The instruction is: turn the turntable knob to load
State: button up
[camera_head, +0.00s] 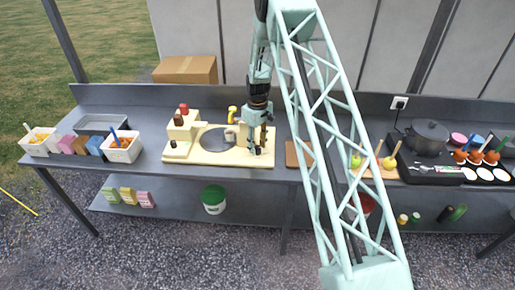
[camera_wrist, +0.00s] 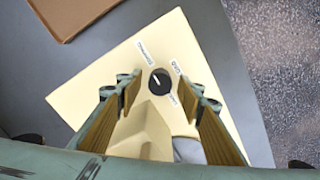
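A cream machine base (camera_head: 225,160) stands on the grey counter and carries a round grey turntable (camera_head: 214,140). In the wrist view the black knob (camera_wrist: 160,82) sits on the cream panel (camera_wrist: 180,45), with small labels around it. One label at its upper right seems to read LOAD, upside down; the others are too small to read surely. The knob's white mark points to the upper left. My gripper (camera_wrist: 163,88) is open, with one finger on each side of the knob and gaps between. In the head view my gripper (camera_head: 262,147) is over the base's right end, hiding the knob.
A cream block with red and brown tops (camera_head: 182,125) stands at the base's left. A brown board (camera_head: 300,153) lies to the right, also in the wrist view (camera_wrist: 70,12). White tubs (camera_head: 122,150) stand left.

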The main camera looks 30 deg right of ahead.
jog(key=shift+f, duration=0.55)
jog(key=shift+c, duration=0.4)
jog(key=c, duration=0.8)
